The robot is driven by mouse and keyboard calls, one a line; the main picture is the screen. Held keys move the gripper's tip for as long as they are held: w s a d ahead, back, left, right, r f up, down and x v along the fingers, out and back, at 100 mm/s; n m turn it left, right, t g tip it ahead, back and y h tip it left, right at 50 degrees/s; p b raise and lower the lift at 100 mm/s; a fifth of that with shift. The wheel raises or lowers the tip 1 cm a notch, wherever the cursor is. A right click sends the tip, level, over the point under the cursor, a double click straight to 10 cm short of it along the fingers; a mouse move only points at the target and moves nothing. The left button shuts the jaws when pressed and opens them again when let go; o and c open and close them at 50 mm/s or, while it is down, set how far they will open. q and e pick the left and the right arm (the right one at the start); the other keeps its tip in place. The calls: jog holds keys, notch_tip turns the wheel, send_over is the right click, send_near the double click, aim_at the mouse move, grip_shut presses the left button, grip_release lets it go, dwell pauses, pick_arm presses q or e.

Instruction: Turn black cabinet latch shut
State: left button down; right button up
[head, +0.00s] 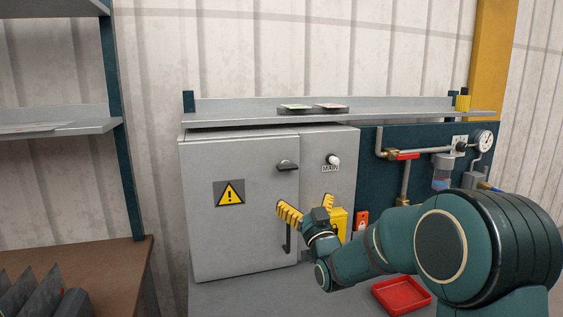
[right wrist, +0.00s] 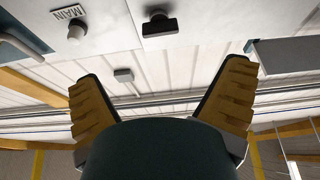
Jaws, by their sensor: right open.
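The grey cabinet (head: 250,245) stands against the wall, its left door bearing a yellow warning sign (head: 229,194). The black latch (head: 288,166) sits near that door's upper right edge, its bar lying roughly level; it also shows at the top of the right wrist view (right wrist: 159,25). A black upright handle (head: 288,238) is lower on the door, partly behind my gripper. My right gripper (head: 308,208), with yellow ribbed fingers, is open and empty, below the latch and apart from it. It also shows in the right wrist view (right wrist: 158,76). My left gripper is not in view.
A white knob labelled MAIN (head: 333,160) sits right of the latch. A shelf (head: 230,115) with two small flat items runs above the cabinet. Pipes and a gauge (head: 484,138) are at right. A red tray (head: 402,295) lies below. Left stand shelves and a brown bench (head: 100,255).

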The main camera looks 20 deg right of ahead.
aim_at(289, 169)
jog(key=p+x, duration=0.1)
jog(key=x, duration=1.2)
jog(key=shift+w+r, duration=0.2)
jog(key=shift+r, duration=0.05)
jog(key=c, duration=1.2)
